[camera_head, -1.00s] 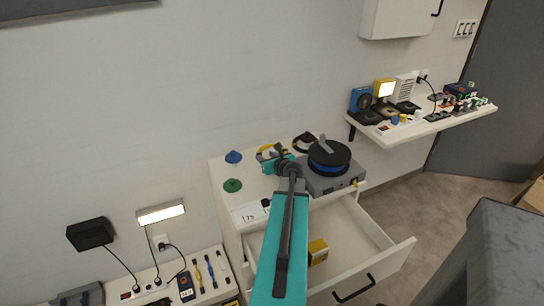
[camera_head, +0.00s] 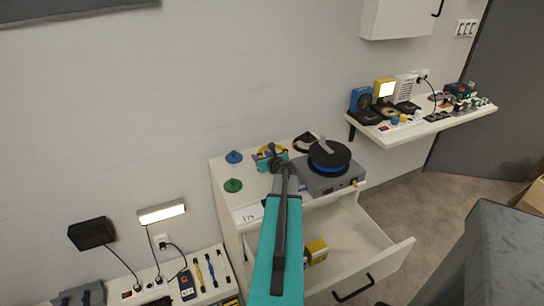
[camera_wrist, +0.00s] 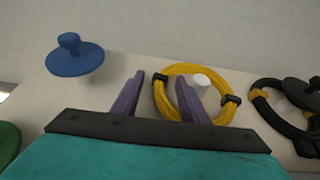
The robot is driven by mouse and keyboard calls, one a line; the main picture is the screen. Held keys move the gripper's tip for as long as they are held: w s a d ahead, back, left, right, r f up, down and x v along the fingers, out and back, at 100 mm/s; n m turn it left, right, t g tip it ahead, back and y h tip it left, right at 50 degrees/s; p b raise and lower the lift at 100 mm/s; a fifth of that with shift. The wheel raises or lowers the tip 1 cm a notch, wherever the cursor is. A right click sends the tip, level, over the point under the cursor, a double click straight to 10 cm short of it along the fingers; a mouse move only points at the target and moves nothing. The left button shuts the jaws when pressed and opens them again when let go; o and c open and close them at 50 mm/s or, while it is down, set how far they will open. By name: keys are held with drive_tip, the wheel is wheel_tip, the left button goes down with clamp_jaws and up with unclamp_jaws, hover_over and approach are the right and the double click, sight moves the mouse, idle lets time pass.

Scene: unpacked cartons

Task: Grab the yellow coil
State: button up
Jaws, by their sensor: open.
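The yellow coil (camera_wrist: 192,67) lies on the white cabinet top in the wrist view, around a short white peg (camera_wrist: 201,80), with dark ties on it. My gripper (camera_wrist: 160,79) is open. Its left finger is outside the coil and its right finger overlaps the ring's inside, so the coil's left side shows between them. I cannot tell how high the fingertips are above it. In the head view, my gripper (camera_head: 271,154) mostly hides the coil.
A blue knobbed piece (camera_wrist: 75,55) stands left of the coil, and a black coil (camera_wrist: 268,108) lies to its right. A green piece (camera_head: 233,185) is nearer the front. A grey device with a black spool (camera_head: 329,155) stands at right. The drawer (camera_head: 380,235) below is open.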

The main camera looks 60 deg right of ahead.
clamp_jaws()
idle(0.3)
drive_tip(key=shift+r, duration=0.1)
wheel_tip(320, 180, up, 10)
idle(0.8)
idle(0.4)
